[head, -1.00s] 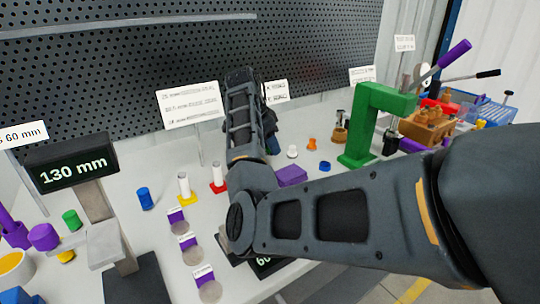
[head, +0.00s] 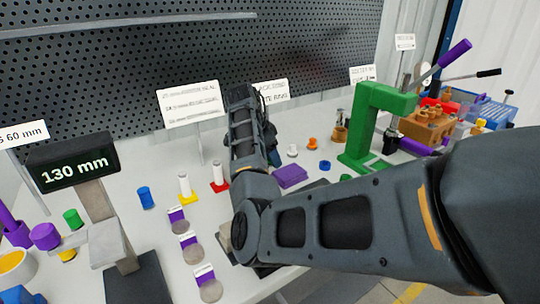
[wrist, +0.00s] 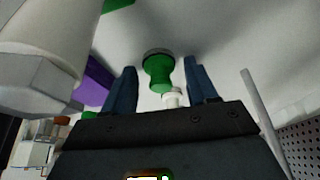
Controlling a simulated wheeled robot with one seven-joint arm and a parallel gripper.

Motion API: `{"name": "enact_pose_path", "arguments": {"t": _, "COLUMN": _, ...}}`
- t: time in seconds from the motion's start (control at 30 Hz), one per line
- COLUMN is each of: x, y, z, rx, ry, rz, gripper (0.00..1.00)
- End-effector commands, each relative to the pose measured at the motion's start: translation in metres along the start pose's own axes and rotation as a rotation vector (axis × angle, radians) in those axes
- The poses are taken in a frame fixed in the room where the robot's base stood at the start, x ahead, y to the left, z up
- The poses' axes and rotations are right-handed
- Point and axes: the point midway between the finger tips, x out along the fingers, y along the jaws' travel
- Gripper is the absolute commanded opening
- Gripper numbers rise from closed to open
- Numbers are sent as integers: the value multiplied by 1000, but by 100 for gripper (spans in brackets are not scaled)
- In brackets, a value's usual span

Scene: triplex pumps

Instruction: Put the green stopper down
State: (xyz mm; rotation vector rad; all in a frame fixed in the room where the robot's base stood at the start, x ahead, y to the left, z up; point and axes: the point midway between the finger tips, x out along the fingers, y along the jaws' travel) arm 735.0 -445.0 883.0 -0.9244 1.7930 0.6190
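The green stopper (wrist: 159,73) shows in the wrist view, waisted in shape, with a dark grey disc at its far end against the pale table surface. It is between the two blue fingers of my gripper (wrist: 161,82), with a visible gap on each side. The fingers are open and do not appear to touch it. In the head view my arm and wrist hide the stopper, and only a bit of my gripper (head: 273,157) shows. Whether the disc rests flat on the table is hard to tell.
A white stopper (wrist: 173,97) is behind the green one. A large pale bolt-like part (wrist: 45,65) is close on the left. In the head view a purple block (head: 291,176), an orange stopper (head: 313,144) and the green press frame (head: 372,130) stand right of my gripper.

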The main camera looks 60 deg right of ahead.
Motion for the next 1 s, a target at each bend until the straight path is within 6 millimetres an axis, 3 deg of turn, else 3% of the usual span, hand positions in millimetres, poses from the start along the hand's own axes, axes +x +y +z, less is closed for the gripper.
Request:
{"name": "enact_pose_path", "arguments": {"t": 0.37, "x": -6, "y": 0, "z": -1, "rx": 0, "ry": 0, "rz": -2, "gripper": 63}}
{"name": "enact_pose_path", "arguments": {"t": 0.8, "x": -88, "y": -1, "z": -1, "rx": 1, "ry": 0, "rz": -4, "gripper": 63}}
{"name": "enact_pose_path", "arguments": {"t": 1.0, "x": -114, "y": -1, "z": -1, "rx": -1, "ry": 0, "rz": -1, "gripper": 63}}
